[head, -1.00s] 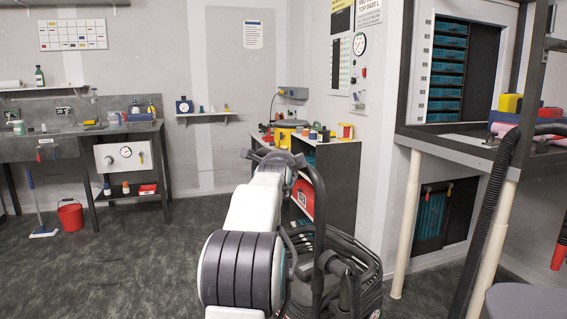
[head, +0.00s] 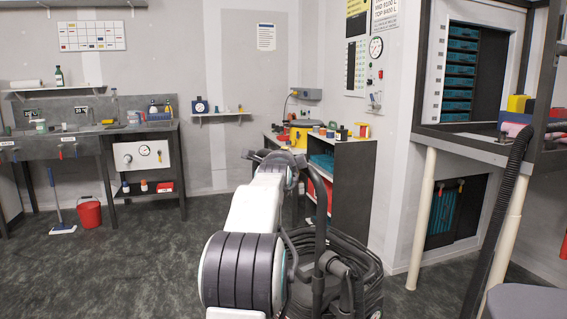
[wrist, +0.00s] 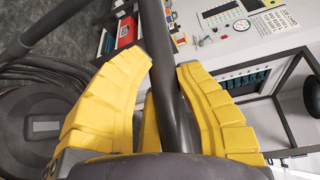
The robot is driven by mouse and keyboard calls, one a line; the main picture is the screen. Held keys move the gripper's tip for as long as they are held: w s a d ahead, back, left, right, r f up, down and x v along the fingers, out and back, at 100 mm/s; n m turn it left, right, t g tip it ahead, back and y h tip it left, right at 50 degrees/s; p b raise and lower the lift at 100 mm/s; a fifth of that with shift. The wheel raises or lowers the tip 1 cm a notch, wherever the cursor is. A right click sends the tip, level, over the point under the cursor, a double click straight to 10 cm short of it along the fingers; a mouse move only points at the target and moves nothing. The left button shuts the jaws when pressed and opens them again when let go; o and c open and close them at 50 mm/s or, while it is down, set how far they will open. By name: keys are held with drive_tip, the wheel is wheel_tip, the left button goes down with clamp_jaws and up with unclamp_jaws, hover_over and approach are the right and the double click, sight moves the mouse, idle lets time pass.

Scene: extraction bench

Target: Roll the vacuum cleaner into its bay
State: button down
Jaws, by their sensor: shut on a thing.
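The vacuum cleaner (head: 345,285) is a dark, low body wrapped in a coiled hose, standing on the floor just right of my arm. Its dark upright handle (head: 321,215) bends at the top towards my arm's end. In the wrist view the vacuum body (wrist: 45,125) lies at the left with the hose around it. My gripper (wrist: 164,62) has yellow fingers shut on the dark handle tube (wrist: 160,25), one on each side. The fingers are not clearly visible in the head view. Which opening is the bay I cannot tell.
A cluttered low shelf unit (head: 352,180) stands just beyond the vacuum. A frame on pale legs (head: 423,215) stands at the right, with a dark hose (head: 497,220) hanging before it. Carpet (head: 130,270) is clear at left.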

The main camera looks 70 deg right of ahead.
drive_tip(key=shift+f, duration=0.55)
drive_tip(key=c, duration=1.1)
unclamp_jaws()
drive_tip(key=shift+d, duration=0.15)
drive_tip(key=o, duration=0.4)
drive_tip(key=shift+r, duration=0.25)
drive_tip(key=shift+r, duration=0.1)
drive_tip(key=shift+v, duration=6.05)
